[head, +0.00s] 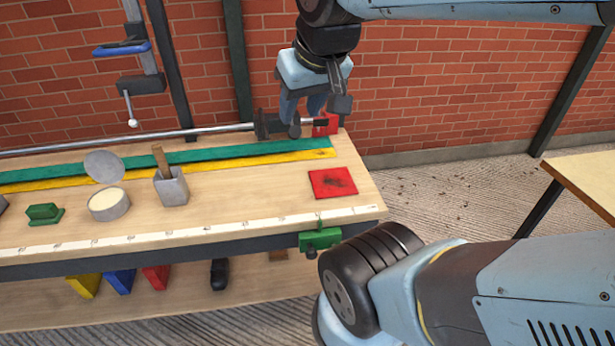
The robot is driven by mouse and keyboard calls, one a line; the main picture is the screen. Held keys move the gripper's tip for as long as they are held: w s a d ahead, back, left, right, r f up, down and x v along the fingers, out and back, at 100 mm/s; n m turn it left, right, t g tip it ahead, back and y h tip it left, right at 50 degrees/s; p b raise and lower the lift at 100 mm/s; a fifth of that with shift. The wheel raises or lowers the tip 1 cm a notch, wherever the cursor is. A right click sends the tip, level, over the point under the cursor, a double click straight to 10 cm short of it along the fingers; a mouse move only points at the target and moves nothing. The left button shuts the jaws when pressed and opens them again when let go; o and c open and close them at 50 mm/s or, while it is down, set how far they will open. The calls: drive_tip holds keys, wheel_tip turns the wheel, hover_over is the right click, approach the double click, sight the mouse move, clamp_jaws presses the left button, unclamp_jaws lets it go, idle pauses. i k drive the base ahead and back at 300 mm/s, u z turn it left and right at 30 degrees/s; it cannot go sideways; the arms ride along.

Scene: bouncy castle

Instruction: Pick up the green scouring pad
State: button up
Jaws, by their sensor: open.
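The green scouring pad (44,214) is a small dark green block with a raised top. It lies on the wooden workbench (235,215) near the left edge of the head view. My gripper (305,108) hangs over the back right part of the bench, fingers pointing down. It is open, with nothing seen between its fingers. It is far to the right of the pad and higher up. The tips overlap the long bar clamp in the picture; I cannot tell whether they touch it.
An open round tin (109,204) and a grey cup (171,186) with a wooden handle stand right of the pad. A red pad (332,182) lies at right. A long bar clamp (180,132) runs along the back. A green clamp (320,239) grips the front edge.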

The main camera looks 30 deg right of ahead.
sight(47, 213)
drive_tip(key=k, duration=0.9)
drive_tip(key=z, duration=0.1)
drive_tip(key=i, duration=1.05)
drive_tip(key=u, duration=1.55)
